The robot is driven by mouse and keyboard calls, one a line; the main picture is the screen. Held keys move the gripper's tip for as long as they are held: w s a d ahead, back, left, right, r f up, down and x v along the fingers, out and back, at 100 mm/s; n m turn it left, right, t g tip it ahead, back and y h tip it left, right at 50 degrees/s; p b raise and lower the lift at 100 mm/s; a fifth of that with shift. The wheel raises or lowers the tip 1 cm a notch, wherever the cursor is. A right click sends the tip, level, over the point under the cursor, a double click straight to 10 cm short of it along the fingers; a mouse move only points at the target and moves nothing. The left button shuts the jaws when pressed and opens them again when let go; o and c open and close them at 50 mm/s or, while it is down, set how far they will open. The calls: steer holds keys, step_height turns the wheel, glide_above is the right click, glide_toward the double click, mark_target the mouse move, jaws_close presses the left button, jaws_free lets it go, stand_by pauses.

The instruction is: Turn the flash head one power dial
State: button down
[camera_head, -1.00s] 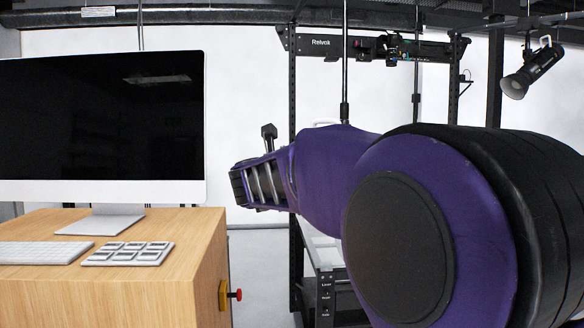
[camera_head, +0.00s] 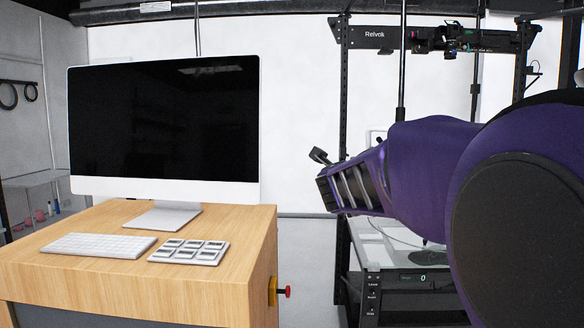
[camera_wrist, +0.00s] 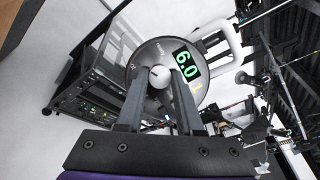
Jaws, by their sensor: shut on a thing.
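In the wrist view, the round back of the flash head (camera_wrist: 147,62) faces my gripper. Its lit green display (camera_wrist: 187,65) reads 6.0. A small pale dial (camera_wrist: 160,76) sits at the middle of the back panel. My gripper (camera_wrist: 160,82) has one finger on each side of the dial and is shut on it. The fingertips overlap part of the panel. In the head view my purple arm fills the right side, and the gripper's fingers and the flash head's back do not show.
A wooden desk (camera_head: 110,284) at left carries a monitor (camera_head: 165,130), a keyboard (camera_head: 98,245) and a keypad (camera_head: 190,251). A red knob (camera_head: 287,291) sticks out of its side. A black frame rig with a turntable (camera_head: 430,258) stands behind my arm.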

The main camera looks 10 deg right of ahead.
steer(key=shift+n, duration=0.3)
steer(key=c, duration=0.6)
jaws_free()
steer(key=shift+o, duration=0.2)
